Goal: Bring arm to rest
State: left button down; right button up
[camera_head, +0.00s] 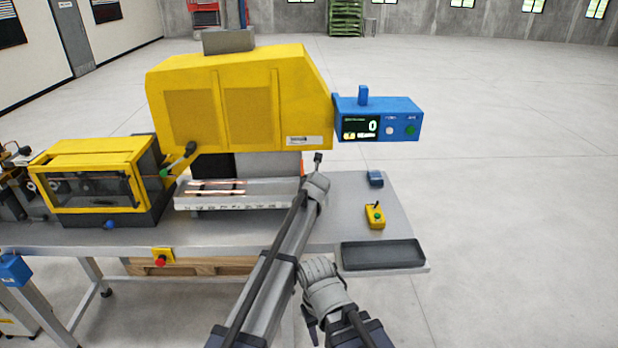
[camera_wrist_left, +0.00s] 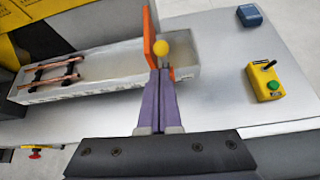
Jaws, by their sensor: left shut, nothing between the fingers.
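My left arm reaches forward across the workbench in the head view, its wrist near the right end of the white tray (camera_head: 240,201). Its fingers are hidden there. In the left wrist view the purple fingers of my left gripper (camera_wrist_left: 163,75) are together and empty. Their tips are in front of an orange lever with a yellow ball (camera_wrist_left: 160,47), which seems close; I cannot tell whether they touch. The tray (camera_wrist_left: 110,75) holds a few copper tubes (camera_wrist_left: 48,72) at its left part. My right arm is low in the head view; its gripper (camera_head: 311,326) is only partly visible.
A yellow machine (camera_head: 235,100) with a blue display box (camera_head: 380,118) stands behind the tray. A smaller yellow machine (camera_head: 95,175) is to the left. A yellow control box (camera_head: 375,215), a small blue box (camera_head: 375,179) and a dark tray (camera_head: 383,254) lie right.

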pick_arm(q)
jog(key=shift+v, duration=1.05)
jog(key=s+a+f+n+g+y, duration=0.1)
jog(key=s+a+f+n+g, duration=0.25)
jog(key=s+a+n, duration=0.55)
jog(key=s+a+f+n+g, duration=0.2)
jog(key=s+a+f+n, duration=0.2)
jog(key=s+a+n, duration=0.45)
jog(key=s+a+f+n+g+h, duration=0.1)
jog(key=s+a+n+g, duration=0.15)
jog(key=s+n, duration=0.85)
jog(key=s+a+f+n+g+h, duration=0.1)
jog(key=s+a+f+n+g, duration=0.15)
jog(key=s+n, duration=0.85)
jog(key=s+d+f+m+b, duration=0.3)
jog(key=s+d+f+b, duration=0.1)
jog(key=f+b, duration=0.3)
jog(key=s+d+f+m+g+y+b, duration=0.1)
jog(key=s+d+f+m+b, duration=0.2)
jog(key=d+f+b, duration=0.3)
jog(key=shift+s+d+f+y+b, duration=0.3)
jog(key=shift+s+d+f+b, duration=0.1)
jog(key=shift+s+d+b, duration=0.25)
